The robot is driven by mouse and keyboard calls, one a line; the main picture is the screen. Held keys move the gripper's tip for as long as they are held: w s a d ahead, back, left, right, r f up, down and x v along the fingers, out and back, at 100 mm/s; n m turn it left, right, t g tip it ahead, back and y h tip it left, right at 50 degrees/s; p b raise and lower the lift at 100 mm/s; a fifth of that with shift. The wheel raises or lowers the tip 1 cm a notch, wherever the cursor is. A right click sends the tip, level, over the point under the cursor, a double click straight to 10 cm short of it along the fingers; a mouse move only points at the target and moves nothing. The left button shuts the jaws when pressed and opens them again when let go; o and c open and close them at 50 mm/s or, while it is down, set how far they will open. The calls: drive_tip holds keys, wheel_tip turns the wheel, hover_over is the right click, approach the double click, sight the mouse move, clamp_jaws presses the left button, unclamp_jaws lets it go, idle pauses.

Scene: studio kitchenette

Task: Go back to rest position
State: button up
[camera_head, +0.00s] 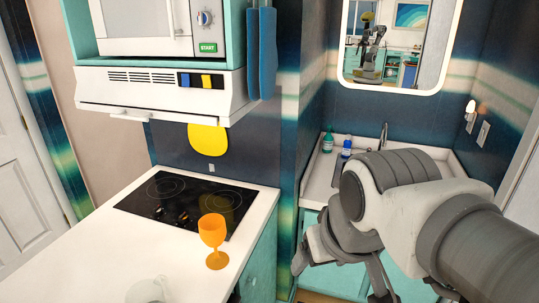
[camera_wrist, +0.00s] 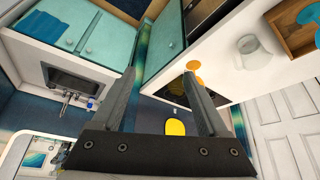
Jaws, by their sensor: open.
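My gripper (camera_wrist: 160,75) is open and empty in the wrist view, with its two dark fingers spread apart. Nothing is seen between the fingers.
An orange goblet (camera_head: 213,240) stands upright on the counter by the black cooktop (camera_head: 165,200). A clear glass vessel (camera_head: 148,291) is at the near edge of view. A sink corner with two bottles (camera_head: 346,147) lies behind my arm. A microwave (camera_head: 150,25) is above.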

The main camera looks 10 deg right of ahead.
drive_tip(key=shift+s+d+f+m, duration=0.15)
drive_tip(key=shift+s+d+f, duration=0.05)
drive_tip(key=shift+s, duration=0.2)
drive_tip(key=shift+s+d+f+m, duration=0.15)
drive_tip(key=shift+s+d, duration=0.05)
drive_tip(key=shift+s, duration=0.2)
drive_tip(key=c, duration=0.4)
drive_tip(key=shift+a, duration=0.1)
drive_tip(key=shift+c, duration=0.2)
